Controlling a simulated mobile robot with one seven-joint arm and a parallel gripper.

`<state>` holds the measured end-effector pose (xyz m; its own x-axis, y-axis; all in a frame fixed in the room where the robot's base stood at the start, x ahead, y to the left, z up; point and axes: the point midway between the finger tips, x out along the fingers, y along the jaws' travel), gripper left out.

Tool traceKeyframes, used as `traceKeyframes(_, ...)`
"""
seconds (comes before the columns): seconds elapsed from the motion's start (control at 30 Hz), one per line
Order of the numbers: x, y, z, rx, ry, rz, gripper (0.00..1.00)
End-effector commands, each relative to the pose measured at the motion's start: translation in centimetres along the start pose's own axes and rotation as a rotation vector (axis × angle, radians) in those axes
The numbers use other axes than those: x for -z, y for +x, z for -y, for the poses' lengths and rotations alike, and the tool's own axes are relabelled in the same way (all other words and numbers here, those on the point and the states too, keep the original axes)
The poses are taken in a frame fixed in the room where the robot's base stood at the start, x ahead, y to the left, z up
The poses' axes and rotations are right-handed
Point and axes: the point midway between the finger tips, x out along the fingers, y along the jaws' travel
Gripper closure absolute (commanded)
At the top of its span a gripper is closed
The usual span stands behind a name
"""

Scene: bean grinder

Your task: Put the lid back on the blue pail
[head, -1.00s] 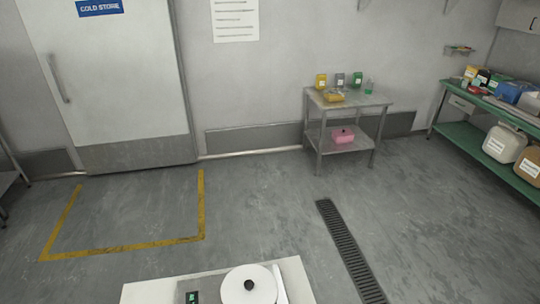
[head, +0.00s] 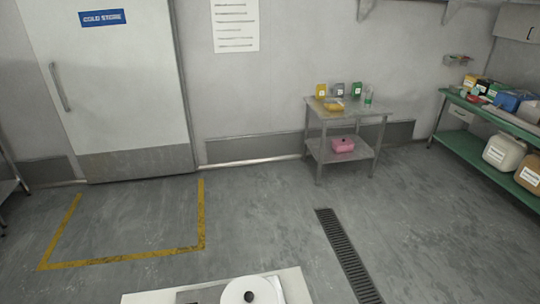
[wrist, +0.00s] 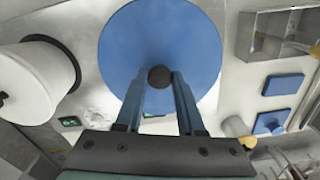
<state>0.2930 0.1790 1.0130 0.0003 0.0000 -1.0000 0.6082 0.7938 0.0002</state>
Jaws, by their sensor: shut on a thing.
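A round blue lid (wrist: 160,40) with a dark ball knob (wrist: 160,76) fills the upper middle of the wrist view. My gripper (wrist: 160,78) is shut on the knob, one finger on each side. The lid's broad face lies beyond the fingertips. My gripper and the lid do not show in the head view. I cannot make out a blue pail in either current view.
A steel table (head: 348,106) with small containers stands at the back wall, a pink box (head: 342,145) on its lower shelf. A green shelf unit (head: 497,111) at right holds a blue box (head: 508,100) and jugs. The floor between is clear, with a drain grate (head: 348,255).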

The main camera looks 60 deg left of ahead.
Motion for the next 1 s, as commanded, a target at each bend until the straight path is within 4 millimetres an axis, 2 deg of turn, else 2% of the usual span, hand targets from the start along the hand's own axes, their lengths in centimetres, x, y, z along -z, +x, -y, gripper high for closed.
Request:
traceKeyframes(0.1, -0.01, -0.01, -0.01, 0.000, 0.000, 0.000, 1.00)
traceKeyframes(0.13, -0.01, -0.01, -0.01, 0.000, 0.000, 0.000, 0.57)
traceKeyframes(0.3, 0.00, 0.00, -0.01, 0.000, 0.000, 0.000, 0.27)
traceKeyframes(0.5, 0.00, 0.00, 0.00, 0.000, 0.000, 0.000, 0.27)
traceKeyframes(0.67, 0.00, 0.02, 0.02, 0.000, 0.000, 0.000, 0.00)
traceKeyframes(1.0, -0.01, -0.53, 0.01, 0.000, 0.001, 0.000, 0.00)
